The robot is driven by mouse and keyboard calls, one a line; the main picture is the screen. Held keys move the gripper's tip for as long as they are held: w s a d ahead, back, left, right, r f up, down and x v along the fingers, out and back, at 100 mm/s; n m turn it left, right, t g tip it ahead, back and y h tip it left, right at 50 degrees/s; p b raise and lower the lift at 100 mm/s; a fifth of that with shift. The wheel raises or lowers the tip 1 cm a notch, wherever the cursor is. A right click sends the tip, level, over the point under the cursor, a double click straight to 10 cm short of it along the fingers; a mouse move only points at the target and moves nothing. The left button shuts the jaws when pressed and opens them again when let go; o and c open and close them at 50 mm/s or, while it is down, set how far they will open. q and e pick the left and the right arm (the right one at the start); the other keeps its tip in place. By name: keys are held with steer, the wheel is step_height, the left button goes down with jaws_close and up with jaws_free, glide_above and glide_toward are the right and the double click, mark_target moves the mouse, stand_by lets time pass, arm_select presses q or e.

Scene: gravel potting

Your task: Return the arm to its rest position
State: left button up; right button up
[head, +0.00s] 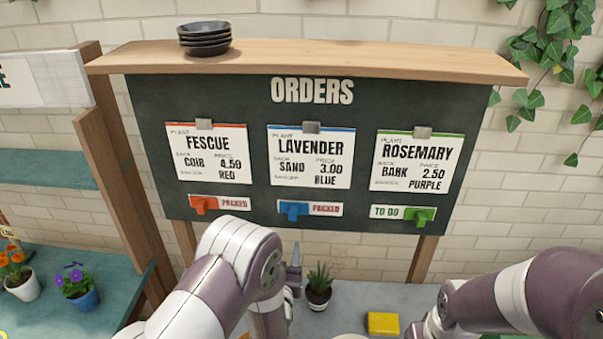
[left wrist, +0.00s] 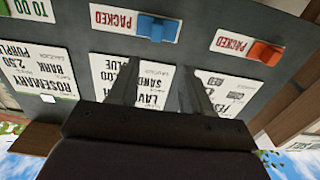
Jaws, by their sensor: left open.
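My left arm (head: 225,285) rises in front of the orders board (head: 340,95). My left gripper (head: 294,262) is partly hidden behind its own arm, below the board. In the left wrist view, which sees the board upside down, the left gripper (left wrist: 160,75) is open, with nothing between its fingers. My right arm (head: 520,295) lies at the lower right; its gripper does not show.
The red slider (head: 204,205) and blue slider (head: 294,210) show PACKED; the green slider (head: 420,216) shows TO DO. A potted plant (head: 318,288) and a yellow block (head: 383,323) are on the grey table. Flower pots (head: 82,298) stand at left.

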arm_select(q)
steer(key=s+a+f+g+b, duration=0.1)
steer(key=s+a+g, duration=0.3)
steer(key=s+g, duration=0.4)
steer(key=s+a+f+g+b, duration=0.1)
steer(key=s+a+g+b, duration=0.2)
steer(key=s, duration=1.2)
steer(key=a+g, duration=0.2)
steer(key=g, duration=0.3)
steer(key=shift+s+f+g, duration=0.3)
steer(key=shift+s, duration=0.05)
steer(key=shift+a, duration=0.1)
